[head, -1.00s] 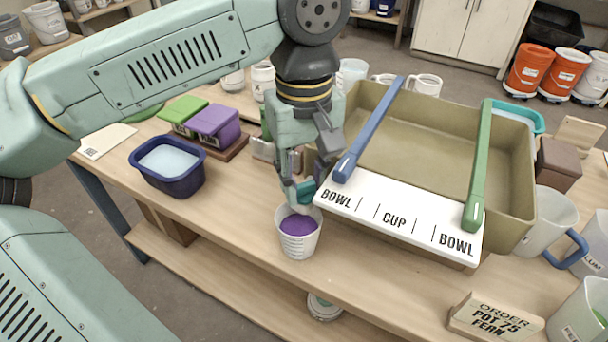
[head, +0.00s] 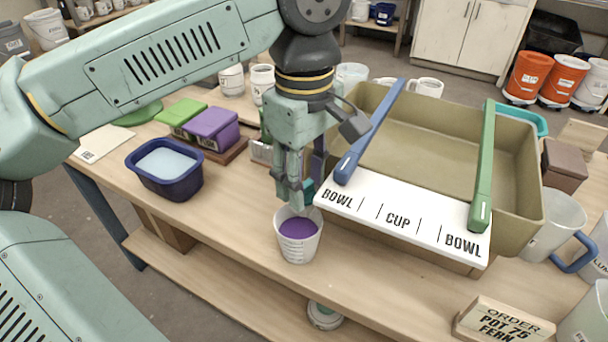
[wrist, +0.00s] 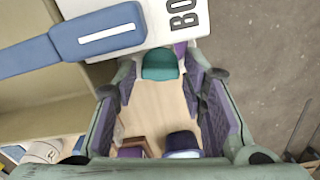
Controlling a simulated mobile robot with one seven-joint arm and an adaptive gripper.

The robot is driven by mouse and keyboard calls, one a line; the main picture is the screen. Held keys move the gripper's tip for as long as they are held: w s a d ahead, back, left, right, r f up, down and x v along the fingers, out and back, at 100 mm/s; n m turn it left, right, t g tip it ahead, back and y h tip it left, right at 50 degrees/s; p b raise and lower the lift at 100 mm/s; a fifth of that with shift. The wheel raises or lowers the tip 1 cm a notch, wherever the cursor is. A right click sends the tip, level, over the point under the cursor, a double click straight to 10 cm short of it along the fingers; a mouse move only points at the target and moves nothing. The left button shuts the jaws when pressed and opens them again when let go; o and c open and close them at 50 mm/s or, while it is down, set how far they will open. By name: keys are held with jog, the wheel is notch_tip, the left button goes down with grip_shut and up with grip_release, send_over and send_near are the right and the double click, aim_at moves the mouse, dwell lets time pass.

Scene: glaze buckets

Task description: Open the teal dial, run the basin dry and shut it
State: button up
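The teal dial (wrist: 162,64) sits under the white labelled front edge of the large tan basin (head: 430,120). In the head view the dial (head: 308,190) is partly hidden behind my fingers. My gripper (head: 293,192) points down at the dial. In the wrist view my gripper (wrist: 160,82) has its fingers apart, one on each side of the dial, with small gaps; it looks open. A white ribbed cup (head: 298,250) with purple glaze (head: 298,228) stands just below the dial. The visible basin floor looks bare; the dial's setting cannot be read.
A blue stick (head: 370,130) and a green stick (head: 484,165) lie across the basin. A navy tub (head: 165,187) of pale liquid, green and purple blocks (head: 214,124), and an order sign (head: 503,320) stand on the table. Bare wood lies left of the cup.

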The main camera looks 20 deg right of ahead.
notch_tip(320, 180, up, 12)
dwell(0.6)
dwell(0.9)
